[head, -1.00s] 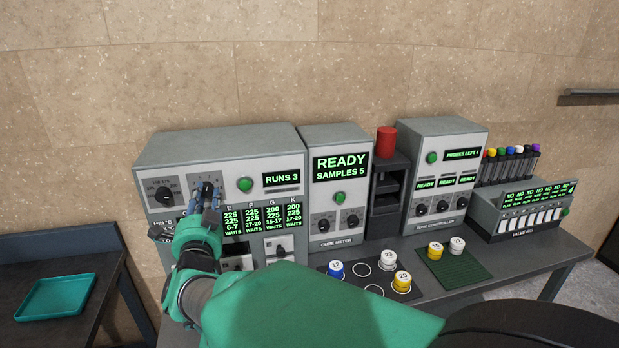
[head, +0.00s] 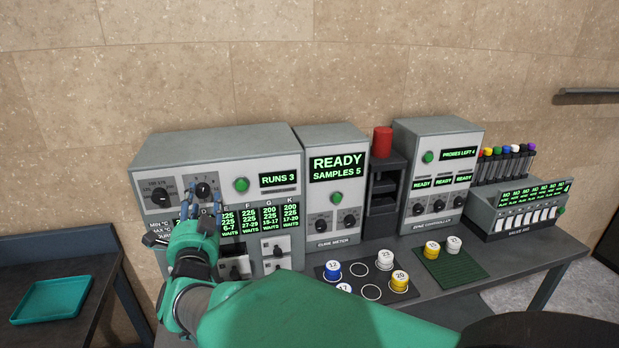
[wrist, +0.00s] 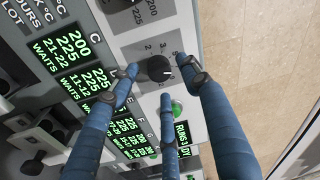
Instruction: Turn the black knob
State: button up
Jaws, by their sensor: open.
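A round black knob (head: 202,190) sits on a numbered dial high on the front of the large grey machine at the left. In the wrist view the knob (wrist: 159,68) shows between my three blue fingertips, with its pale pointer mark partly visible. My gripper (head: 188,215) is open and empty, in front of the machine. A second black knob (head: 161,197) is to the left.
A green button (head: 241,185) and a RUNS 3 display (head: 279,179) are right of the knob. Green-lettered panels (head: 266,217) and small switches are below. A cure meter (head: 336,200) stands beside the machine. Sample cups (head: 333,270) stand on a black mat.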

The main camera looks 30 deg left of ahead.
jog(key=r+v, duration=0.1)
jog(key=v, duration=0.9)
jog(key=shift+d+f, duration=0.15)
jog(key=shift+f, duration=0.3)
jog(key=shift+s, duration=0.1)
